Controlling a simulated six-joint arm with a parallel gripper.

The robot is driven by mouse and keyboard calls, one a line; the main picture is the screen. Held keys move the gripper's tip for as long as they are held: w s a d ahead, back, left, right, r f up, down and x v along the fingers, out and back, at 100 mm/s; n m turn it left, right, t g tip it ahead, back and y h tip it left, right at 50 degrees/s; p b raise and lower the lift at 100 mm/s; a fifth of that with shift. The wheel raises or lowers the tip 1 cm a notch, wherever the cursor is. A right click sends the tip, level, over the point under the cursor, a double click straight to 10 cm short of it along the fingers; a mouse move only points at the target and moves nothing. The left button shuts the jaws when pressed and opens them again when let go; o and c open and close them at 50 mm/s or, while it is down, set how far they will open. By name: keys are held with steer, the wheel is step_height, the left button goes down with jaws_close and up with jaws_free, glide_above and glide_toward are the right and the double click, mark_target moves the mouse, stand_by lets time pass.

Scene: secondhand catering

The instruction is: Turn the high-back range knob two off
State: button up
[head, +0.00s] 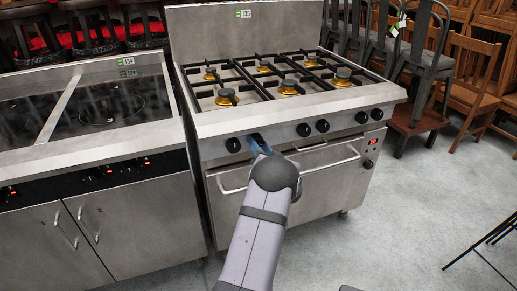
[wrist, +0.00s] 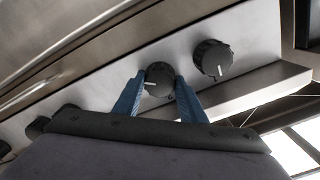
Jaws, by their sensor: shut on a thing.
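The high-back range (head: 290,118) stands in the middle of the head view, with a row of black knobs along its front panel. My gripper (head: 258,142) is at the second knob from the left, and my arm reaches up to it from below. In the wrist view, the blue fingers (wrist: 160,92) are shut on a black knob (wrist: 158,76), one on each side. Its white mark points roughly left in that view. The neighbouring knob (wrist: 212,60) is free, its mark pointing downward there. In the head view, my gripper hides the held knob.
The leftmost knob (head: 233,145) sits close beside my gripper; another knob (head: 303,129) is further right. The oven door handle (head: 330,163) runs below the panel. An induction range (head: 80,150) stands at left. Chairs (head: 470,75) are at right, with open floor (head: 420,200) in front.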

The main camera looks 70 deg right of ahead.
steer(key=n+b, duration=1.9)
steer(key=n, duration=0.5)
steer(key=shift+f+b, duration=0.15)
steer(key=shift+b, duration=0.25)
steer(key=shift+n, duration=0.4)
steer(key=o, duration=1.1)
steer(key=shift+c, duration=0.2)
steer(key=v, duration=0.7)
steer(key=shift+s, duration=0.2)
steer(key=shift+a, duration=0.1)
